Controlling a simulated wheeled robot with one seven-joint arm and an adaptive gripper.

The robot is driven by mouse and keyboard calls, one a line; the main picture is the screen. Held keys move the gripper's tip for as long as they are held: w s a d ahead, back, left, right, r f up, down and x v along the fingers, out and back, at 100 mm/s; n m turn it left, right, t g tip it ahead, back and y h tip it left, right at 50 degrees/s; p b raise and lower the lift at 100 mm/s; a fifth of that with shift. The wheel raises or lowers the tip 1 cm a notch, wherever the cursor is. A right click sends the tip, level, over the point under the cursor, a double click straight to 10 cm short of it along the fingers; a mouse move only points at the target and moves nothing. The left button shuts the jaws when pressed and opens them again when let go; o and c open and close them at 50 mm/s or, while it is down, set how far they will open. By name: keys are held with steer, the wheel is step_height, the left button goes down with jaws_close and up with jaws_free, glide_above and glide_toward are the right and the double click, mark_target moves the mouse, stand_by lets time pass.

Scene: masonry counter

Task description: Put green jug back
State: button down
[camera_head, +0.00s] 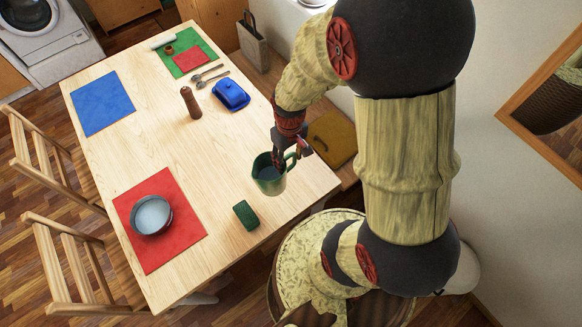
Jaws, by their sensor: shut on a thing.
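The green jug (268,179) is at the right part of the wooden table, upright, with its open mouth showing and its handle on the right side. My gripper (281,160) reaches down at the jug's right rim and is shut on the jug. The fingertips are partly hidden by the jug and are small in this view. I cannot tell whether the jug's base touches the table.
On the table (160,120) are a dark green block (246,215), a bowl (151,216) on a red mat (180,250), a brown mill (191,103), a blue butter dish (231,95) and a blue mat (102,103). The table's middle is clear.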

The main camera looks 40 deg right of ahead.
steer(key=w+d+f+b, duration=0.1)
steer(key=w+d+f, duration=0.4)
steer(key=d+f, duration=0.6)
steer(key=shift+w+f+b, duration=0.3)
steer(key=shift+w+f, duration=0.05)
steer(key=shift+f, duration=0.1)
steer(key=shift+d, duration=0.1)
steer(key=shift+f, duration=0.2)
steer(key=c, duration=1)
jaws_free()
steer(key=shift+o, duration=0.2)
steer(key=shift+r, duration=0.15)
